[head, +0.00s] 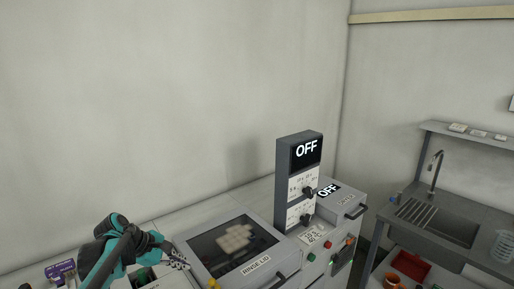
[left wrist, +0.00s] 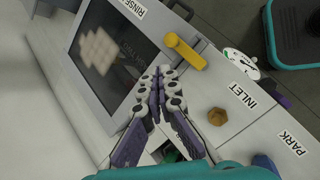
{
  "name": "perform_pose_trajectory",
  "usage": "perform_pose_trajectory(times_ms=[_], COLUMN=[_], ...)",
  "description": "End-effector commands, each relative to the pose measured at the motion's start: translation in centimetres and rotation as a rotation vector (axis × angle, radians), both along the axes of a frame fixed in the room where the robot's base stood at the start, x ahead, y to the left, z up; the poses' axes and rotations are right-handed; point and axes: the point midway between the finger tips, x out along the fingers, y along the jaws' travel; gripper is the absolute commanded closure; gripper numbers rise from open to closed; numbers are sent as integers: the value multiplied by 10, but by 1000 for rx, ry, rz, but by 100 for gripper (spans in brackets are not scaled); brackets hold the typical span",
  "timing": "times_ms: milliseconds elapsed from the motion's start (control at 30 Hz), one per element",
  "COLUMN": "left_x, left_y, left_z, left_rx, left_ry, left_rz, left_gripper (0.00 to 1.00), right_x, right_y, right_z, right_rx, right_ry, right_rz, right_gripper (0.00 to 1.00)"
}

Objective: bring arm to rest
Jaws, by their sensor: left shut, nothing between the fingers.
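My left gripper (head: 173,255) is at the lower left of the head view, beside the machine with the rinse lid (head: 230,246). In the left wrist view my left gripper (left wrist: 161,75) has its two fingers together, with nothing between them. The rinse lid also shows in the left wrist view (left wrist: 133,43), dark and glazed, with a pale gridded block seen through it. The lid looks shut. My right gripper is in neither view.
A control tower (head: 298,180) reading OFF stands behind the lid. A yellow lever (left wrist: 185,50) and a brown knob (left wrist: 217,116) sit near the fingers by the INLET label (left wrist: 243,95). A sink (head: 441,222) stands at the right.

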Motion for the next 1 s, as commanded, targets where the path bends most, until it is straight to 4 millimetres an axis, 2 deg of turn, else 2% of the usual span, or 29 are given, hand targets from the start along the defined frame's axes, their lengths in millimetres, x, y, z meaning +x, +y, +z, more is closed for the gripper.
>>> perform_pose_trajectory(times_ms=[33,233,400,600,800,1000], left_x=[-20,-93,-156,-213,-238,-241], left_y=[-14,-46,-59,-62,-60,-60], left_z=[4,6,-5,-30,-47,-49], left_rx=[75,398,675,966,1129,1160], left_ry=[-44,-226,-369,-506,-572,-583], left_rz=[-70,-377,-670,-997,-1186,-1222], left_gripper=[100,100,100,100,100,100], right_x=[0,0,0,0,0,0], right_y=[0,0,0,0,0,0], right_z=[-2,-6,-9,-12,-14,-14], right_rx=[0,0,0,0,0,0], right_ry=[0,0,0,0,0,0], right_rz=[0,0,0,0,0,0], right_gripper=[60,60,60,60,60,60])
